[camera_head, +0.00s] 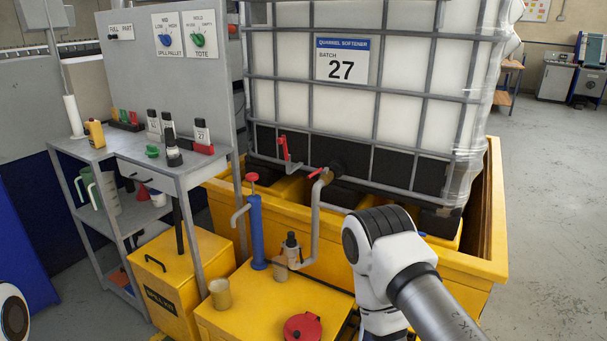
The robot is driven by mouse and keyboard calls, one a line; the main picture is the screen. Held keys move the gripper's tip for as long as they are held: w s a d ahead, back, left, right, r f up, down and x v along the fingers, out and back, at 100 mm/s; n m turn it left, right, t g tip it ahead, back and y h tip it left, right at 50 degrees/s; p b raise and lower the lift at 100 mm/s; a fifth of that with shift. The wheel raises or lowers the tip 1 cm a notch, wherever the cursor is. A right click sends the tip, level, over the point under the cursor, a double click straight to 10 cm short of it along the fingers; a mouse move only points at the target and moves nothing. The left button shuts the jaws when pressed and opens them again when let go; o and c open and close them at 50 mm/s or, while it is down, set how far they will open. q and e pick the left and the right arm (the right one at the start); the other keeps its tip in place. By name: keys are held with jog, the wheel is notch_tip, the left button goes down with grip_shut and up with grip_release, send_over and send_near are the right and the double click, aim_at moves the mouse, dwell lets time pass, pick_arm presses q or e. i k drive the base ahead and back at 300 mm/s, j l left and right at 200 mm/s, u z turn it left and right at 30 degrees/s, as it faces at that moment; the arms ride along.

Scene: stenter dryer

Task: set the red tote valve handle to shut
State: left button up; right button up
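The tote (350,90) is a large white tank in a grey cage, labelled Quarrel Softener, batch 27. Low on its front, a dark valve (337,166) meets a brass fitting (326,177) and a bent grey pipe (315,215). A small red handle (316,172) points left at this fitting. A longer red lever (284,148) stands nearly upright just to the left; I cannot tell which one is the tote valve handle. My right arm's white joint stands in front of the containment at lower right. Neither gripper shows.
A yellow containment tub (492,215) surrounds the tote base. In front stand a blue hand pump (257,232) with a red top and a yellow box (240,310) with a cup (220,294) and red cap (302,327). A grey bench (185,170) with bottles is left. Floor is clear at right.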

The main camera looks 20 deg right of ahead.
aim_at(325, 169)
jog(key=i+j+z, duration=0.1)
jog(key=i+j, duration=0.3)
jog(key=j, duration=0.25)
jog(key=i+j+z, duration=0.25)
jog(key=i+j, duration=0.15)
jog(key=j, duration=0.25)
jog(key=i+j+z, duration=0.1)
jog(key=j, duration=0.25)
jog(key=i, duration=0.1)
